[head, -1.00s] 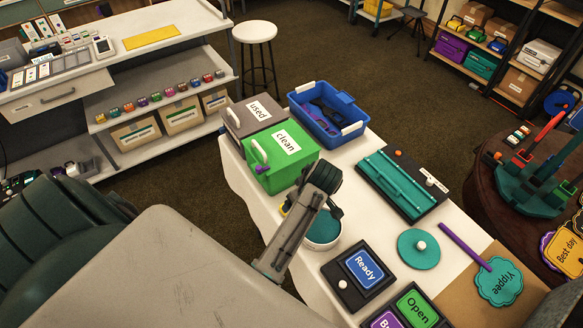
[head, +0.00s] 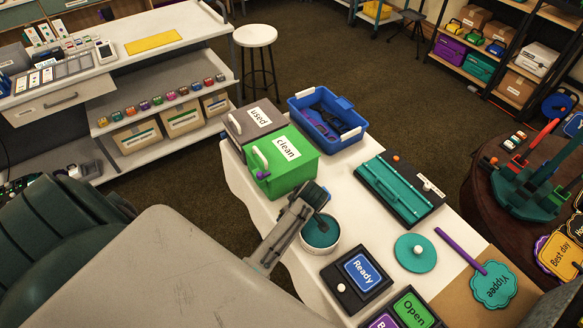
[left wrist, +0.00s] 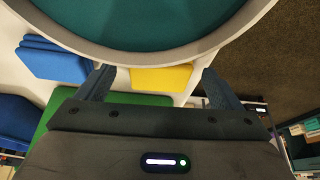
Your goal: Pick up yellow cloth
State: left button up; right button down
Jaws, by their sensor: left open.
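A small yellow cloth (left wrist: 160,79) lies on the white table in the left wrist view, between my fingertips and partly hidden by a round tin's rim. In the head view it is hidden behind my gripper. My left gripper (left wrist: 158,86) is open, a finger on each side of the cloth in the picture; I cannot tell whether they touch it. In the head view my left gripper (head: 318,199) is beside the white round tin (head: 333,246) with a teal inside, close to the green box (head: 288,182). My right gripper is not in view.
The grey "used" box (head: 235,133) and blue bin (head: 348,106) stand behind. A blue stack (left wrist: 58,60) lies left of the cloth in the wrist view. A teal case (head: 392,190), a Ready sign (head: 361,271) and a teal disc (head: 415,254) stand right. A yellow sheet (head: 153,42) lies on the far counter.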

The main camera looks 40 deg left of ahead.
pick_arm(q)
jog(key=c, duration=1.1)
jog(key=shift+o, duration=0.2)
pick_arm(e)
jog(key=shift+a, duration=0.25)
